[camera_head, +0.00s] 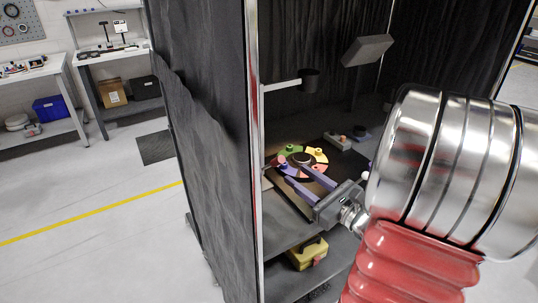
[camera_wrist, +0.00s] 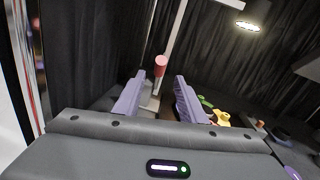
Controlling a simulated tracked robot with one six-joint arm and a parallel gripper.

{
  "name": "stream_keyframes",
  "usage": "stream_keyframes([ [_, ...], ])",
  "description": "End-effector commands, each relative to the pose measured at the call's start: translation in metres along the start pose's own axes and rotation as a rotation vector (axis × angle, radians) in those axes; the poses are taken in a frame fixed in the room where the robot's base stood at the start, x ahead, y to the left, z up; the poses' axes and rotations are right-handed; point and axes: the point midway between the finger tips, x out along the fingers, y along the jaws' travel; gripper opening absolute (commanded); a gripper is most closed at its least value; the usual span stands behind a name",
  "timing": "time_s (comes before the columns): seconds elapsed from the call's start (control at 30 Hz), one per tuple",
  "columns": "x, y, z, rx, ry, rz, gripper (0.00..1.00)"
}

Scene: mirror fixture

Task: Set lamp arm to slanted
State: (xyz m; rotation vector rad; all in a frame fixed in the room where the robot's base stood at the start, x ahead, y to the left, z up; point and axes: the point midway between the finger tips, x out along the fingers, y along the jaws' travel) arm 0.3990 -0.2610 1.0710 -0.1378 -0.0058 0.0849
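The lamp arm (camera_head: 282,86) is a pale bar that runs level from the upright post to a dark cylindrical lamp head (camera_head: 310,80). In the wrist view a pale bar (camera_wrist: 177,30) slopes down toward a red cylindrical knob (camera_wrist: 161,62), and the lamp head (camera_wrist: 247,26) glows at the upper right. My gripper (camera_head: 292,172) has two purple fingers spread apart with nothing between them. In the wrist view the red knob shows beyond the gap of my gripper (camera_wrist: 159,80); I cannot tell how far off it is.
A coloured disc (camera_head: 301,158) with pegs lies on the shelf beside my fingers. A grey tilted panel (camera_head: 367,50) hangs above at the right. Black curtains (camera_head: 205,110) close the booth on the left and back. A yellow case (camera_head: 308,253) sits on the lower shelf.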

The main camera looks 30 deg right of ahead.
Motion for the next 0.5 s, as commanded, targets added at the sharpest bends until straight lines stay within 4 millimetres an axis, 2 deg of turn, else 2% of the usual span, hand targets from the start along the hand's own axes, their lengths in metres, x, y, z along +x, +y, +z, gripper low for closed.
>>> stream_keyframes([
  [0.27,0.015,0.000,0.000,-0.001,-0.001,0.002,0.37],
  [0.5,0.041,0.000,0.000,-0.001,0.000,0.002,0.37],
])
